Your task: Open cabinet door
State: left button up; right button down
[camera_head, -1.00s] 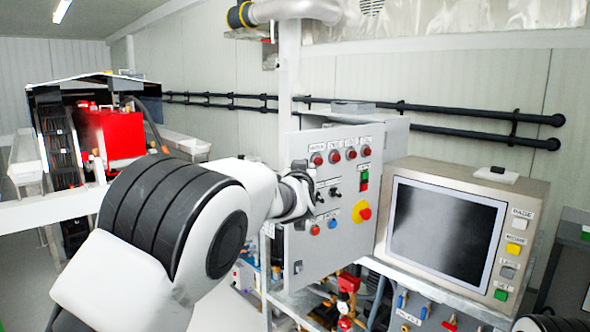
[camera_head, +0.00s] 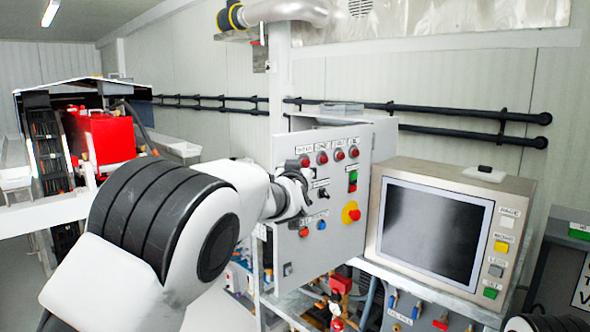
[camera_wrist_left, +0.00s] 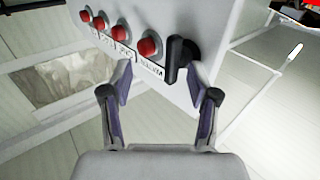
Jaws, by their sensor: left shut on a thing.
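The cabinet door (camera_head: 338,205) is a grey panel with red lamps, a green-and-red switch and a yellow-red knob. It stands swung out from the grey cabinet body (camera_head: 384,150), hinged at its right side. My left gripper (camera_head: 298,195) is at the door's left part, its fingers partly hidden by my wrist. In the left wrist view, the fingers (camera_wrist_left: 162,88) are spread on either side of a black handle (camera_wrist_left: 175,62) beside the red lamps, shut on it; the exact contact is hard to see.
A monitor panel (camera_head: 435,225) with buttons stands right of the door. Valves and red fittings (camera_head: 340,285) lie below it. Dark rails (camera_head: 470,135) run along the back wall. Red machinery (camera_head: 103,140) stands at the far left.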

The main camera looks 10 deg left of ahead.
pick_arm(q)
jog(key=shift+f, duration=0.3)
notch_tip(320, 180, up, 10)
jog(key=shift+w+a+r, duration=0.1)
jog(key=shift+w+r, duration=0.05)
pick_arm(e)
jog(key=shift+w+f, duration=0.2)
